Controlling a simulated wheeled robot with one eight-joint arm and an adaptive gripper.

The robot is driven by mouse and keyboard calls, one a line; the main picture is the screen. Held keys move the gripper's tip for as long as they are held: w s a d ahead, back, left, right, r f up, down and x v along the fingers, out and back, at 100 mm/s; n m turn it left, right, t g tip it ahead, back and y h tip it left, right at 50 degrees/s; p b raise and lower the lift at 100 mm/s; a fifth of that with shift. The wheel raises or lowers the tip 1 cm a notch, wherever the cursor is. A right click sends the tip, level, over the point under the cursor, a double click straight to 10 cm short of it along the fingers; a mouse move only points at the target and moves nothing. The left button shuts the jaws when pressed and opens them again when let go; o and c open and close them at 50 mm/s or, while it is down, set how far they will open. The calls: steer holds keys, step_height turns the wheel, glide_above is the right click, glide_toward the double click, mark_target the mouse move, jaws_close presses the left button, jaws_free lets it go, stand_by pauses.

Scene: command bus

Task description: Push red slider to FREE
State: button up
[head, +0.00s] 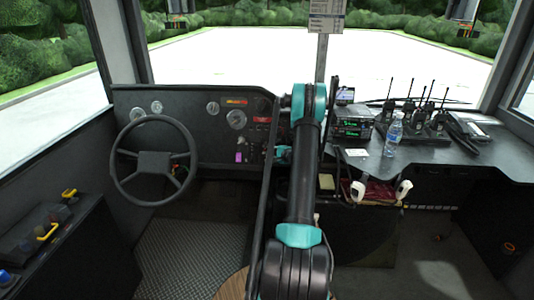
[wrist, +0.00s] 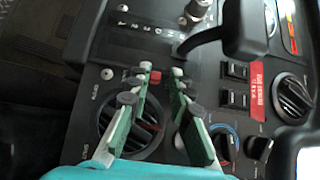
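In the wrist view, a small red piece (wrist: 155,77), probably the red slider, shows at the edge of the dark panel. It lies near the tips of my gripper (wrist: 160,74), beside the left finger. The two green fingers stand apart with a gap between them, and nothing is held. I cannot tell whether a finger touches the red piece. No FREE marking is readable. In the head view my arm covers the panel's right part, so the slider and the fingertips cannot be made out there.
A black lever (wrist: 205,38) rises near the fingertips. The steering wheel (head: 155,165) stands left of my arm. A water bottle (head: 393,137) and radios (head: 410,115) stand on the right counter.

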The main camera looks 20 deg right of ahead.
steer(key=shift+o, duration=1.2)
steer(key=shift+s, duration=0.1)
steer(key=v, duration=1.2)
steer(key=shift+f, duration=0.1)
